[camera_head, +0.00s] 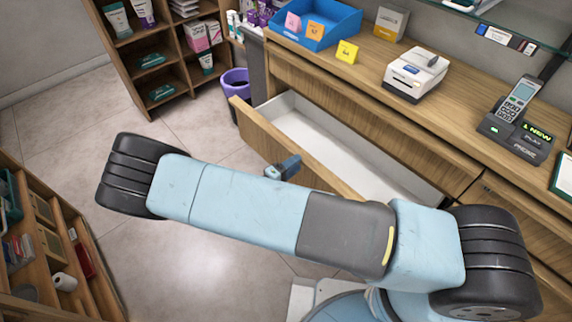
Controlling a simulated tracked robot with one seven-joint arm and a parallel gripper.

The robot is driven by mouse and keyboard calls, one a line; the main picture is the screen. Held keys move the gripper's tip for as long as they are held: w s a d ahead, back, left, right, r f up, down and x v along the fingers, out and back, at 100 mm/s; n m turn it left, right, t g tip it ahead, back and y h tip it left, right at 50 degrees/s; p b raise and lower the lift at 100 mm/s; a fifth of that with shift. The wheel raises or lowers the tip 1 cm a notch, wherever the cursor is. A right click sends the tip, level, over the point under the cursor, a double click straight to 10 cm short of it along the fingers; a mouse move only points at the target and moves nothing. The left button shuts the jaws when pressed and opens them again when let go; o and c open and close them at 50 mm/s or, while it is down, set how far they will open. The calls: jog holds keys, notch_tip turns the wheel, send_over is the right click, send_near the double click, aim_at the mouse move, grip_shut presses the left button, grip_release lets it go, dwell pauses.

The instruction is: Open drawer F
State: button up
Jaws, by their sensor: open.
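One wide wooden drawer (345,150) under the counter stands pulled well out. Its white inside is empty where it shows. No letter F is readable on it, so I cannot tell from a label which drawer it is. My gripper (283,168) shows only in small part, beyond my arm and close to the outer side of the drawer front. It is open, and nothing shows between its jaws. I cannot tell whether it touches the drawer front. My arm hides the right part of the front and any handle.
The wooden counter (345,62) carries a blue tray (318,27), a white printer (415,75) and a card terminal (517,115). A purple bin (236,80) stands left of the drawer. Shelves stand at back left (135,75) and front left (55,225). Tiled floor (65,120) between them is clear.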

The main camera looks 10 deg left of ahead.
jog(key=v, duration=1.3)
jog(key=shift+s+a, duration=0.25)
jog(key=shift+s, duration=0.05)
jog(key=w+d+r+m+g+y, duration=0.1)
jog(key=w+d+r+m+g, duration=0.15)
jog(key=d+r+g, duration=0.55)
jog(key=w+d+r+m+g+y, duration=0.15)
jog(key=w+d+r, duration=0.3)
jog(key=r, duration=0.85)
jog(key=w+d+r+m+g+y, duration=0.25)
jog(key=d+r+g, duration=0.35)
jog(key=r, duration=0.4)
jog(key=s+d+r+m+t+y, duration=0.2)
jog(key=s+d+r+m+y, duration=0.15)
jog(key=d+r, duration=1.05)
jog(key=s+d+r+t+y, duration=0.2)
jog(key=s+d+r+t, duration=0.3)
jog(key=s, duration=0.6)
notch_tip(320, 180, up, 2)
jog(key=d, duration=0.2)
jog(key=shift+s+d, duration=0.25)
jog(key=shift+d, duration=0.15)
